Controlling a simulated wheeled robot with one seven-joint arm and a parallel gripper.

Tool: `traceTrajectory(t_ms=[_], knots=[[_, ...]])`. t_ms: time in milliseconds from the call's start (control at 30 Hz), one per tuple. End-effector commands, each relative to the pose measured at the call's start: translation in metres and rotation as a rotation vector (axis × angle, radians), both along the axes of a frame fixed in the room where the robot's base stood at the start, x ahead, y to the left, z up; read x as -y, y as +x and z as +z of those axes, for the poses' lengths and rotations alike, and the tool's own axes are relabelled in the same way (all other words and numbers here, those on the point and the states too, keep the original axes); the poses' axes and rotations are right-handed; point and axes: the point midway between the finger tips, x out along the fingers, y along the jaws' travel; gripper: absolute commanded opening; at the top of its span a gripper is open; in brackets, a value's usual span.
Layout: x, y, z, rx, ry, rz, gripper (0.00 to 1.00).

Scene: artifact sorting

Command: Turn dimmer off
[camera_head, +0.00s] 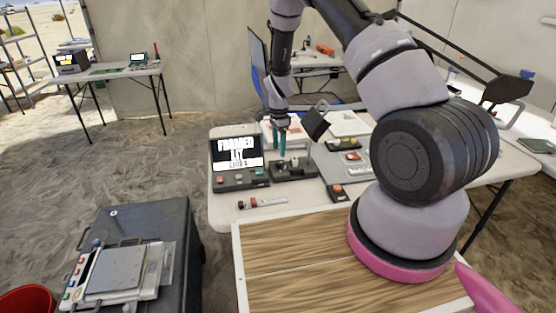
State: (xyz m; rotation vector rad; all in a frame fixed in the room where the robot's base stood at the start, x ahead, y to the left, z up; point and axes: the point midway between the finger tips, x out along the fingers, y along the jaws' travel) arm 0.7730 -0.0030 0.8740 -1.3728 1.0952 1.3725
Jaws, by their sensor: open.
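My gripper (279,141) points down over the white table, with two teal fingers slightly apart and nothing visible between them. Just below and to the right of the fingertips is a dark control box (293,171) with small raised controls on top. I cannot tell whether the fingers touch it. This box may be the dimmer, but no label is readable. To its left stands a dark console (241,182) with a lit screen (237,154) showing large white and black lettering and a row of controls along its front. The dimmer's setting cannot be read at this size.
A small red and white object (262,203) lies near the white table's (222,212) front edge. Small dark boxes with red buttons (338,189) sit to the right. My arm hides much of the right side. A black case (180,222) stands lower left, beside a red bucket (28,300).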

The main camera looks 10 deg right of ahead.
Motion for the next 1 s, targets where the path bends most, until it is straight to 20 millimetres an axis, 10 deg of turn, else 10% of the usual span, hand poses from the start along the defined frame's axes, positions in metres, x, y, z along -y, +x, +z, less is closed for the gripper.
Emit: traceTrajectory(t_ms=[300, 700, 900, 1000], knots=[[0.000, 0.000, -0.051, 0.000, 0.000, 0.000, 0.64], [0.000, 0.000, -0.060, 0.000, 0.001, 0.000, 0.64], [0.000, 0.000, -0.059, 0.000, 0.001, 0.001, 0.00], [0.000, 0.000, -0.059, 0.000, 0.001, 0.001, 0.00]])
